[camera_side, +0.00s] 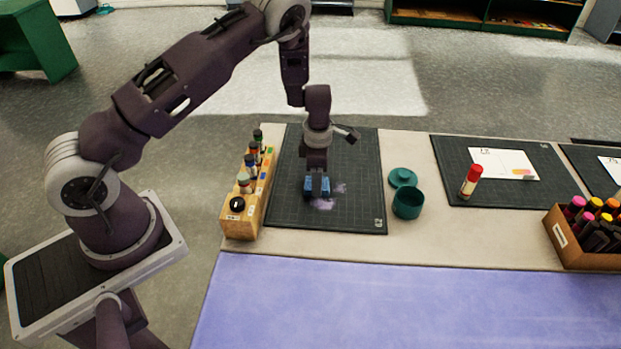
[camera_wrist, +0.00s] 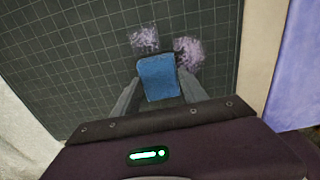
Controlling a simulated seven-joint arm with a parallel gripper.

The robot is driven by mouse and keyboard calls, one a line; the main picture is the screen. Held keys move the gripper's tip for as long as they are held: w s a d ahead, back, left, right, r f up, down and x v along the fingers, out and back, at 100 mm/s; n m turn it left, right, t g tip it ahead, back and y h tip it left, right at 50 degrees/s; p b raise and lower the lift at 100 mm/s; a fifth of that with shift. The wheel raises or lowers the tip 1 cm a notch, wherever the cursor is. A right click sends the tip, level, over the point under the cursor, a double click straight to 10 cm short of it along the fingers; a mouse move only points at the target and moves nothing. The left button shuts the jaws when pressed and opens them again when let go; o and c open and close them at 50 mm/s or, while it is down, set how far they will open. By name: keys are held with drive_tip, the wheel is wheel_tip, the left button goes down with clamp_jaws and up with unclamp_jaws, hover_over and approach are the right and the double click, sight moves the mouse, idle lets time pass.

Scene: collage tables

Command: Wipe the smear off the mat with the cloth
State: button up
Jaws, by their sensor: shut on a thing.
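My gripper (camera_side: 316,190) is over the dark gridded mat (camera_side: 345,150), shut on a blue cloth (camera_side: 308,187). In the wrist view the cloth (camera_wrist: 158,78) is a folded blue pad between the fingers, down at the mat (camera_wrist: 75,60). A pale purple smear (camera_side: 323,204) shows on the mat beside and in front of the cloth. In the wrist view it appears as two patches, one (camera_wrist: 145,37) above the cloth and one (camera_wrist: 188,52) to its right. Whether the cloth touches the mat, and any smear under it, is hidden.
A wooden rack of bottles (camera_side: 240,222) stands along the mat's left edge. A green pot (camera_side: 407,204) and its lid (camera_side: 403,177) are right of the mat. Farther right are another mat (camera_side: 450,160) with a red-capped glue stick (camera_side: 470,182) and a box of markers (camera_side: 572,252).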

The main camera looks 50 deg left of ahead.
drive_tip(key=shift+w+d, duration=0.95)
drive_tip(key=shift+d, duration=0.3)
drive_tip(key=shift+w+d, duration=1.65)
drive_tip(key=shift+w, duration=0.25)
drive_tip(key=shift+r, duration=2.55)
